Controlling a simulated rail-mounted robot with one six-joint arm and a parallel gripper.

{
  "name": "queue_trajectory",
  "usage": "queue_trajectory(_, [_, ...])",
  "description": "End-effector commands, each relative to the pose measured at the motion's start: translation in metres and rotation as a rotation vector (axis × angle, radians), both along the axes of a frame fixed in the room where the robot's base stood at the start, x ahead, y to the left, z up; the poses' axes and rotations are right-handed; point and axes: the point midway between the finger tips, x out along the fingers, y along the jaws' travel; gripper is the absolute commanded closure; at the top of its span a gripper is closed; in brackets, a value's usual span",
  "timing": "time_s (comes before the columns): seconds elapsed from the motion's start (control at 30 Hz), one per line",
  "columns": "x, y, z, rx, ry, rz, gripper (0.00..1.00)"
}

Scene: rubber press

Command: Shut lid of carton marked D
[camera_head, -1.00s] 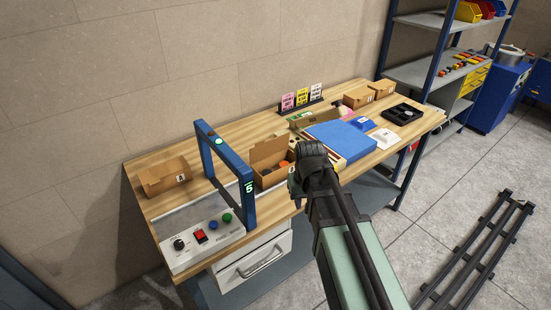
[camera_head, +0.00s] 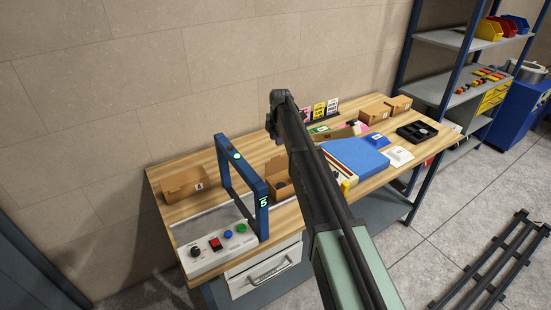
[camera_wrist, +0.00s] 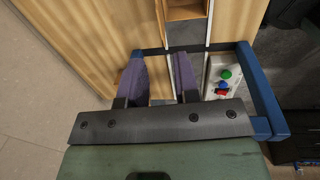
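I cannot read a D on any carton. A brown carton (camera_head: 184,184) with a small white label stands at the left of the bench. Another brown carton (camera_head: 276,167), its lid raised, stands right of the blue frame, partly hidden by my arm. Two smaller cartons (camera_head: 374,114) (camera_head: 399,103) stand at the back right and look shut. In the wrist view, part of a brown open carton (camera_wrist: 186,10) shows at the top edge. My gripper (camera_wrist: 160,66) has its two fingers apart with nothing between them, above the bench. My arm hides the fingers in the head view.
A blue frame (camera_head: 261,205) marked 5 rises over a grey control box (camera_head: 217,249) with buttons. A blue pad (camera_head: 354,157), a black tray (camera_head: 417,132) and small cards (camera_head: 319,110) lie or stand to the right. The wall is close behind the bench (camera_head: 213,158).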

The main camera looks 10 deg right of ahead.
Motion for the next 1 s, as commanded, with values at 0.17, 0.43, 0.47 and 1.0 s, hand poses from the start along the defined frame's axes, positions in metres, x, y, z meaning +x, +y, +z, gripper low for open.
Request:
queue_trajectory(0.17, [0.004, 0.002, -0.054, 0.0, 0.0, -0.001, 0.71])
queue_trajectory(0.43, [0.009, 0.003, -0.092, 0.0, 0.0, -0.001, 0.71])
queue_trajectory(0.47, [0.008, 0.003, -0.092, 0.0, 0.0, -0.001, 0.71])
queue_trajectory(1.0, [0.008, 0.003, -0.088, 0.0, 0.0, -0.002, 1.0])
